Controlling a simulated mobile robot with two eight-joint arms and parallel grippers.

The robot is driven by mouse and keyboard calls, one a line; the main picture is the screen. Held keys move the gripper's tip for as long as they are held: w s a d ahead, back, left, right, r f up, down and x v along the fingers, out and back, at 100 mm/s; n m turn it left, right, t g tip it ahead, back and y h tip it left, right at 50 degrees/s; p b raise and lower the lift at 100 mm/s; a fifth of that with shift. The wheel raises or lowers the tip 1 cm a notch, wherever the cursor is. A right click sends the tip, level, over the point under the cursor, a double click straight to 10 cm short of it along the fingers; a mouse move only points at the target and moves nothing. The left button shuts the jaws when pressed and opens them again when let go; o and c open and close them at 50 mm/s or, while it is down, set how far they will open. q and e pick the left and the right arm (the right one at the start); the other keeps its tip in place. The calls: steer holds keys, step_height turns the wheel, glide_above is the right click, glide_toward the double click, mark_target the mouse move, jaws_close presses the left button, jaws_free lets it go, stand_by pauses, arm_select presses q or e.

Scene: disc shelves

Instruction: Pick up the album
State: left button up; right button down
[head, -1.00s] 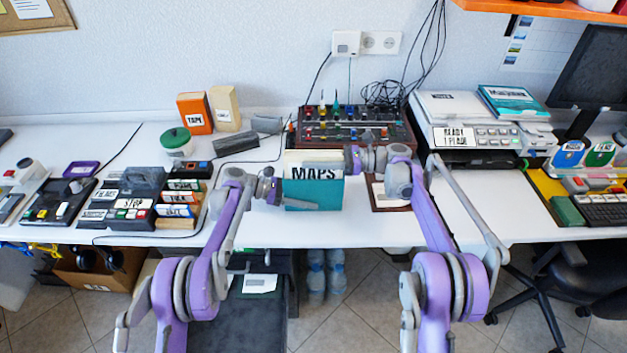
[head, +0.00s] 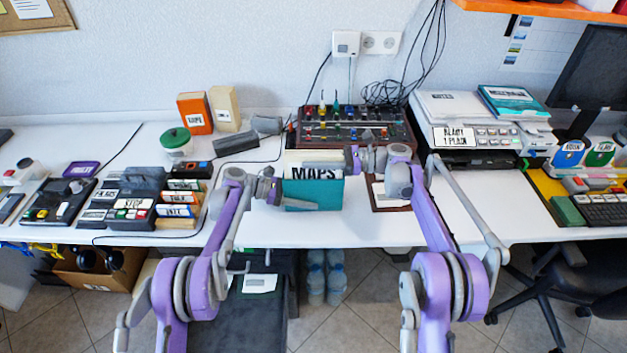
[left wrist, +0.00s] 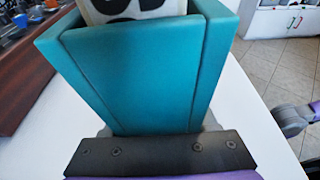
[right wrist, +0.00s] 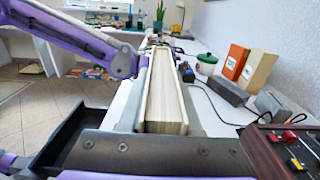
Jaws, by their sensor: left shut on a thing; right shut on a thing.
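In the left wrist view the teal case (left wrist: 140,75) fills the middle, between the fingers. My right gripper (head: 350,160) is shut on its upper right edge. In the right wrist view the album's cream page block (right wrist: 163,100) lies between the fingers. Whether its bottom touches the desk is hard to tell.
Behind the album stands a wooden control panel with colored knobs (head: 357,127). A grey printer (head: 470,125) is to the right. A dark organizer with labelled blocks (head: 130,195) is to the left.

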stand_by(0.5)
step_height(320, 180, up, 18)
stand_by(0.4)
arm_select(q)
steer(key=o, duration=1.1)
steer(key=shift+c, duration=0.2)
